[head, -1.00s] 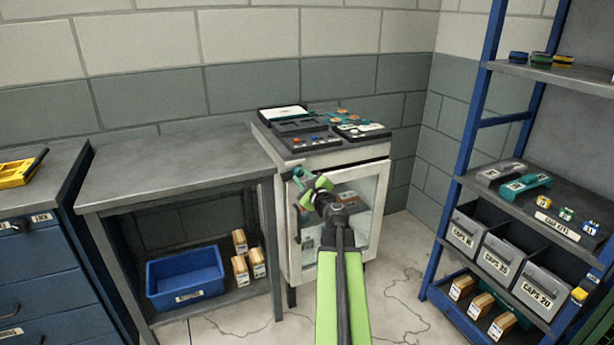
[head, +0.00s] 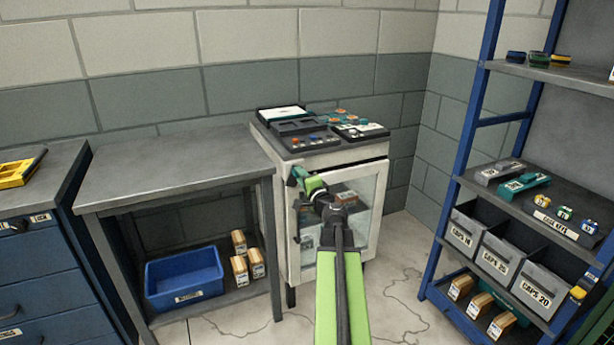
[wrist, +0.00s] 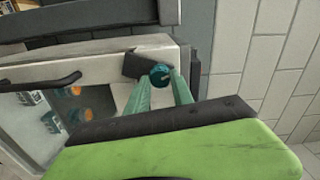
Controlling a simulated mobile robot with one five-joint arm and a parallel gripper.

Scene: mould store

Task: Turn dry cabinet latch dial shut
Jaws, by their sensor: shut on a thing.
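The dry cabinet (head: 282,210) is white with a glass door (head: 362,220), and it stands beside the grey bench. Its latch dial (wrist: 160,74) is a small teal knob at the door's upper corner, in front of a dark plate (wrist: 136,66). My gripper (wrist: 161,84) has its two teal fingers on either side of the dial, shut on it. In the head view my gripper (head: 300,178) reaches the door's upper left corner and mostly hides the dial. The door looks closed against its frame.
A black door handle (wrist: 56,86) sits beside the dial in the wrist view. Grey trays and coloured parts (head: 320,128) lie on the cabinet top. A grey bench (head: 175,165) with a blue bin (head: 185,280) beneath stands left. A blue shelf rack (head: 470,130) stands right.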

